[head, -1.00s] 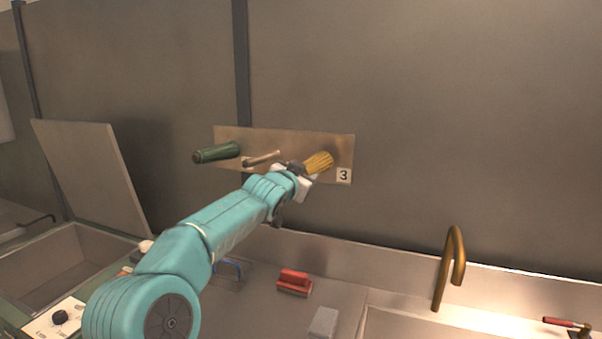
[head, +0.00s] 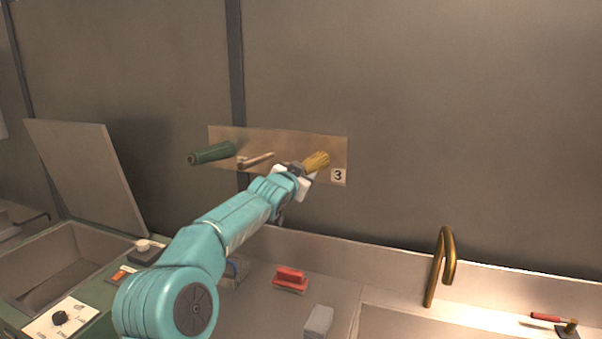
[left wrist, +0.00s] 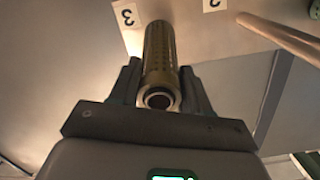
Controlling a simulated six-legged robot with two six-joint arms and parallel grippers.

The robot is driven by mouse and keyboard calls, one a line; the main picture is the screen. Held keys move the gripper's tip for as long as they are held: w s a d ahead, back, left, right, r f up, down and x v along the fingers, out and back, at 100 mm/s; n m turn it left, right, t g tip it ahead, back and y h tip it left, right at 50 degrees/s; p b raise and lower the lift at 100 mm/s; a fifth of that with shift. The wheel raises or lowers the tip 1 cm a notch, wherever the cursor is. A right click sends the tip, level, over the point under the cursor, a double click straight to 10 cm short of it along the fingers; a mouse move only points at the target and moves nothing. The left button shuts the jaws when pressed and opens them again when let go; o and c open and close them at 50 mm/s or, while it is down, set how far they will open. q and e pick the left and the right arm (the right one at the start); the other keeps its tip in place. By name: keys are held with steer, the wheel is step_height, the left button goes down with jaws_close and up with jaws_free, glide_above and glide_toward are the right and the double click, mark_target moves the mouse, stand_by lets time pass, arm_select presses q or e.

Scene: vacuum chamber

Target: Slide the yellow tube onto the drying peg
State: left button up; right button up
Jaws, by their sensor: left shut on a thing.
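The yellow tube (head: 317,161) is at the right end of a wall plate (head: 292,143), beside the label 3 (head: 338,175). My left gripper (head: 299,170) is shut on the tube near its outer end. In the left wrist view the tube (left wrist: 159,50) stands between the fingers of my gripper (left wrist: 158,85), its ringed open end towards the camera. Its far end points at the plate, close to label 3. A peg behind or inside the tube is hidden, so I cannot tell how far it is on. My right gripper is not in view.
A bare peg (head: 257,160) and a green tube (head: 212,153) stick out of the plate to the left. Below are a red brush (head: 290,279), a grey block (head: 319,320) and a brass tap (head: 440,262). An open lid (head: 85,170) stands at the left.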

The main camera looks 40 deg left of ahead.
arm_select(q)
steer(key=shift+r, duration=0.1)
steer(key=shift+w+a+p, duration=0.1)
steer(key=shift+w+p, duration=0.2)
steer(key=shift+p, duration=0.15)
steer(key=o, duration=1.4)
steer(key=shift+s+f+b, duration=0.2)
steer(key=shift+s+b, duration=0.05)
steer(key=shift+b, duration=0.25)
steer(key=b+v, duration=1)
steer(key=v, duration=0.6)
